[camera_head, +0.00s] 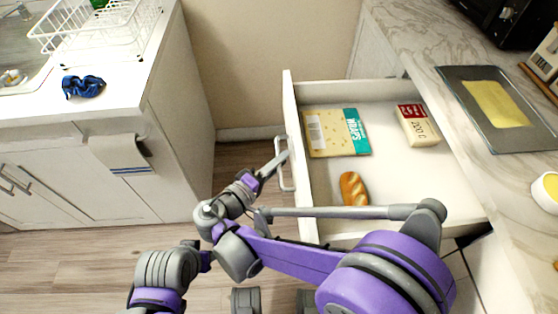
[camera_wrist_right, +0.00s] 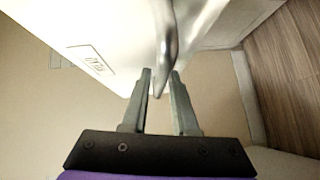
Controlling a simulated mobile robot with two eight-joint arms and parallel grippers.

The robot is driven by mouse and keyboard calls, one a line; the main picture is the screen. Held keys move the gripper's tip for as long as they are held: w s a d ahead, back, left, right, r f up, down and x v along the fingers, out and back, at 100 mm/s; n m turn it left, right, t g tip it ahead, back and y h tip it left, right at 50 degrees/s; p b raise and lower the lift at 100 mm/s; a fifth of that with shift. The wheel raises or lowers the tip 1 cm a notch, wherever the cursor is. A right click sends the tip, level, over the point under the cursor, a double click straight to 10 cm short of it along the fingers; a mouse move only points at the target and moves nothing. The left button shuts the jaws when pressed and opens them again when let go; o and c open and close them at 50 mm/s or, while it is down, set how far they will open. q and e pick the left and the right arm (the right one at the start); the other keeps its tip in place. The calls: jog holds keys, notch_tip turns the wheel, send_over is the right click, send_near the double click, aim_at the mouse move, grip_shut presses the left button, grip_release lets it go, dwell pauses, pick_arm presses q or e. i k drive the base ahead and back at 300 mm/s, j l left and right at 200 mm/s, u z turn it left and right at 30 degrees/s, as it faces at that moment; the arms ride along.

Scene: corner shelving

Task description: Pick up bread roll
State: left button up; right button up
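The bread roll (camera_head: 354,188) is a small brown loaf in the head view. It lies in the pulled-out white drawer (camera_head: 318,222), near its front left part. My right gripper (camera_head: 279,155) is outside the drawer, at the drawer's handle (camera_head: 286,178). In the right wrist view the two fingers of my right gripper (camera_wrist_right: 161,76) stand apart, with the curved metal handle (camera_wrist_right: 165,40) between them. I see a gap beside the handle, and nothing is held. The bread roll does not show in the right wrist view. My left gripper is not in view.
The drawer also holds a wraps packet (camera_head: 336,132) and a cream package with a red label (camera_head: 417,125). A marble counter (camera_head: 430,55) with a tray (camera_head: 475,135) overhangs the right side. A left counter (camera_head: 120,110) carries a dish rack (camera_head: 95,30). Clear floor lies between.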

aim_at(352, 189)
jog(key=k+j, duration=0.7)
jog(key=j, duration=0.2)
